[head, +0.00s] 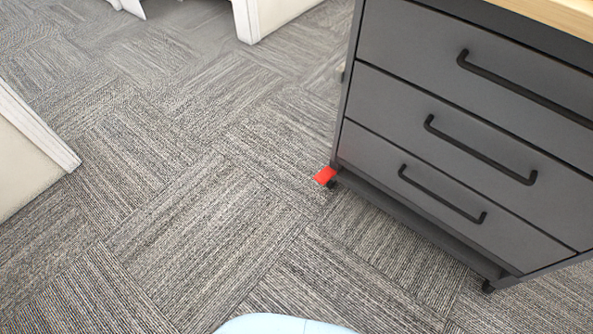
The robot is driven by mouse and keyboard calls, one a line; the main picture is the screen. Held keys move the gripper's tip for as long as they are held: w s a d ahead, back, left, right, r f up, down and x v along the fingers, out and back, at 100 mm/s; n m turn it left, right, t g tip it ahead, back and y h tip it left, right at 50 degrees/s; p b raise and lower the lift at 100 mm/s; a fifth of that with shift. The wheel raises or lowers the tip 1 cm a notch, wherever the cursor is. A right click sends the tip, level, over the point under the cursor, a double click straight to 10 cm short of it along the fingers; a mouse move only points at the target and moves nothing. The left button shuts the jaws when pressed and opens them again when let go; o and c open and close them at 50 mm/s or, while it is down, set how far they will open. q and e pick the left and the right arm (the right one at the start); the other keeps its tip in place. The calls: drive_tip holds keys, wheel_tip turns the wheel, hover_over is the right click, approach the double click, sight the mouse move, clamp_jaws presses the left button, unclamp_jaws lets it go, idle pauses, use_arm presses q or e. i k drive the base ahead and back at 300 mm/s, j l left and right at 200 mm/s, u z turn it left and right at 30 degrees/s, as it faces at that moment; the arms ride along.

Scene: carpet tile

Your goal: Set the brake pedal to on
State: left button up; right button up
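A small red brake pedal (324,176) sticks out at the lower left corner of a dark grey drawer cabinet (440,115), close to the carpet. It sits beside a black caster at that corner. Whether the pedal is tilted up or pressed down is too small to tell. Neither of my grippers is in the head view.
The cabinet has three drawers with black bar handles (442,194) and a wooden top (560,14). Another caster (487,287) shows at its lower right. White wall ends stand at the left (30,150) and the top (262,18). The carpet (190,215) between is clear.

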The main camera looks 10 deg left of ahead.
sight(324, 175)
drive_tip(key=i+j+z, duration=0.3)
drive_tip(key=z, duration=0.15)
drive_tip(key=i+j+z, duration=0.25)
drive_tip(key=j+z, duration=0.2)
